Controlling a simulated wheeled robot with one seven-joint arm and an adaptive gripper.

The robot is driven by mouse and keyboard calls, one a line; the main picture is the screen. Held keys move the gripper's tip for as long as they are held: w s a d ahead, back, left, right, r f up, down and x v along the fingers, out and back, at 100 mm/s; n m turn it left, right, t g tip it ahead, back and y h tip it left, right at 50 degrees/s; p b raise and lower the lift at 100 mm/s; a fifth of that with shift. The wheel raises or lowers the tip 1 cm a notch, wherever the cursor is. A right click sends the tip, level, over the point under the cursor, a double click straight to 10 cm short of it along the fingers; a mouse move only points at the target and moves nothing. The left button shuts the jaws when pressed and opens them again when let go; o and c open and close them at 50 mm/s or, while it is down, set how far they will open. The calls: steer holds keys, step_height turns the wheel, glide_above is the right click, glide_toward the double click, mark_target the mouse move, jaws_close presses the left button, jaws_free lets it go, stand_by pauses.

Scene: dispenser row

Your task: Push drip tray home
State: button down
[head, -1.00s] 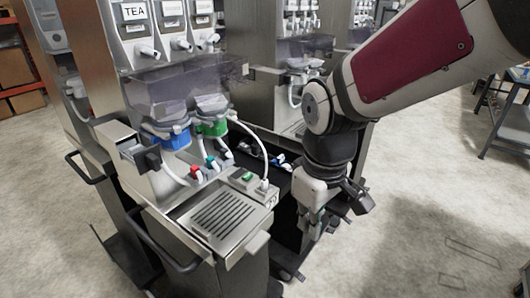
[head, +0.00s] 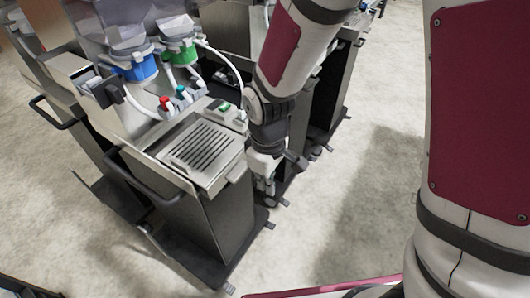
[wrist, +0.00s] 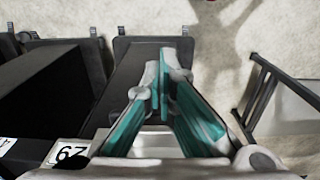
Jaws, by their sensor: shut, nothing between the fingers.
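The drip tray (head: 208,179) is a flat steel tray with a dark slotted grille, at the front of the nearest dispenser in the head view. A small pale tab sticks out at its front right edge. My gripper (head: 267,188) is low, just right of the tray's front right corner, below the tray's top, with its tips partly hard to make out. In the wrist view my gripper (wrist: 165,62) has its teal-padded fingers together with nothing between them. I cannot tell whether it touches the dispenser. The tray is not clearly seen in the wrist view.
A black handle rail (head: 150,180) runs along the dispenser's left side. Open floor (head: 340,215) lies to the right.

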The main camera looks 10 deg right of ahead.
mark_target(239, 170)
steer(key=shift+w+a+r, duration=0.1)
steer(key=shift+w+a, duration=1.15)
steer(key=shift+a, duration=0.3)
steer(key=w+a, duration=0.2)
steer(key=a, duration=0.1)
steer(key=shift+w, duration=0.2)
steer(key=shift+w+a, duration=0.1)
steer(key=shift+a, duration=0.1)
steer(key=shift+r, duration=0.1)
